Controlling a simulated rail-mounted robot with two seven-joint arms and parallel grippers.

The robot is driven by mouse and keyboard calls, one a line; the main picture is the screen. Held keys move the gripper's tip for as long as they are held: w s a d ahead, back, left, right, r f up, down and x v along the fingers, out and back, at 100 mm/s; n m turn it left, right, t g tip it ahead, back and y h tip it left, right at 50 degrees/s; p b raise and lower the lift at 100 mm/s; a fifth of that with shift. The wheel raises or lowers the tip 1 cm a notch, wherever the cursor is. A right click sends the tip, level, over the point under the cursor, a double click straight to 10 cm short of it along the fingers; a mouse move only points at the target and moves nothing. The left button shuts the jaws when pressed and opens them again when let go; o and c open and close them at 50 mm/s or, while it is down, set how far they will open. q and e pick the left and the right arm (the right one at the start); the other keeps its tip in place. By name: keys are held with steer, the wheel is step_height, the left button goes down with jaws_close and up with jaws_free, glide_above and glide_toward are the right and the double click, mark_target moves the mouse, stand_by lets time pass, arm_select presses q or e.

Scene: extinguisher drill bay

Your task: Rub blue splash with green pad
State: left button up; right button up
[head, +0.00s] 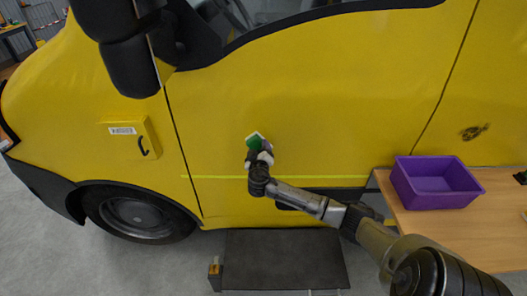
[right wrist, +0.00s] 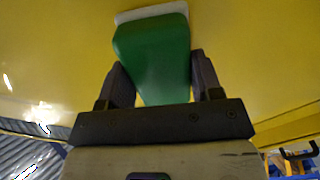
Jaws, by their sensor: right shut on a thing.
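My right gripper (head: 259,158) is shut on the green pad (head: 254,142) in front of the yellow van's door. In the right wrist view, the green pad (right wrist: 155,55) sits between the two dark fingers of the gripper (right wrist: 162,85). Its white face (right wrist: 150,12) is turned to the yellow panel, touching it or very close; I cannot tell which. A small bluish-purple patch shows at the pad's right edge in the head view. I cannot tell if it is the blue splash, which may be hidden behind the pad and gripper. My left gripper is not in view.
The yellow van (head: 330,90) fills the back. A dark scuff (head: 473,132) marks its panel at right. A purple bin (head: 436,183) stands on a wooden table (head: 440,228) at right. A dark step (head: 285,262) lies below the door. A mirror (head: 130,65) juts out at upper left.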

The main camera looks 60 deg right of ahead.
mark_target(251, 146)
steer(key=shift+w+a+f+b, duration=0.1)
steer(key=shift+w+a+b, duration=0.1)
steer(key=shift+w+b, duration=0.3)
steer(key=shift+w+a+b, duration=0.35)
steer(key=shift+w+a, duration=0.05)
steer(key=shift+w, duration=0.45)
steer(key=shift+r+p, duration=0.7)
steer(key=shift+r, duration=0.35)
steer(key=shift+s+d, duration=0.25)
steer(key=shift+s, duration=0.25)
steer(key=shift+s+d, duration=0.25)
steer(key=shift+s, duration=0.25)
steer(key=shift+s+d+p, duration=0.3)
steer(key=shift+s, duration=0.25)
